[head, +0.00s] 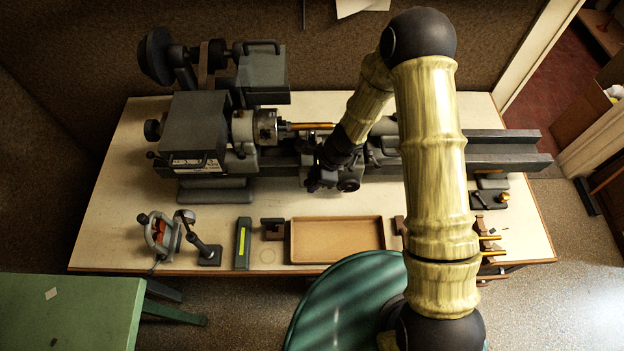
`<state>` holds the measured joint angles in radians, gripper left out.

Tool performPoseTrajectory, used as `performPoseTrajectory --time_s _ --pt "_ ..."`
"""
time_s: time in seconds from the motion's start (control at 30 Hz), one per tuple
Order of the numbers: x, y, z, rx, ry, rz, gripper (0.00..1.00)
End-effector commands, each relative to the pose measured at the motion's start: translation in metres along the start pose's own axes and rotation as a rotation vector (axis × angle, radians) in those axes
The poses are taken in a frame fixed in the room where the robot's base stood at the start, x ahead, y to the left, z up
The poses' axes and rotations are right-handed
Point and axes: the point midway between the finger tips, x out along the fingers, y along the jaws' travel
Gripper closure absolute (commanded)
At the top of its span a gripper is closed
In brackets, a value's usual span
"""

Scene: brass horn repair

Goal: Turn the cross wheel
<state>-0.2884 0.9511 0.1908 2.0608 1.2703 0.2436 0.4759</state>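A grey lathe stands along the back of the bench, with its chuck (257,127) holding a thin brass-coloured rod (308,126). A small dark round wheel, which looks like the cross wheel (349,185), is at the front of the lathe's carriage. My arm reaches over the bench from the right, and its dark end comes down at the carriage. My gripper (318,181) is just left of the wheel, dark against dark parts. I cannot tell whether it touches the wheel or whether its fingers are open or shut.
A shallow brown tray (337,262) lies at the bench's front. A green table (65,312) is at front left.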

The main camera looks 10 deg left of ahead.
Motion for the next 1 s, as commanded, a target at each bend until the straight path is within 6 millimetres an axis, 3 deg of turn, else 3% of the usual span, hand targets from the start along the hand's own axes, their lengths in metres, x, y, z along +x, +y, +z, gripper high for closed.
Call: performPoseTrajectory --time_s 0.13,0.4,0.43,0.6,1.0 --pt "0.0102 -0.0001 -0.0002 0.002 0.000 0.000 0.67" --pt "0.0113 -0.0003 -0.0001 0.000 0.000 -0.001 0.67" --pt "0.0112 -0.0003 -0.0001 0.001 0.000 -0.001 0.69" --pt "0.0114 0.0006 -0.0001 0.001 0.000 0.001 1.00" --pt "0.0118 0.0035 0.0005 -0.001 0.016 0.008 1.00"
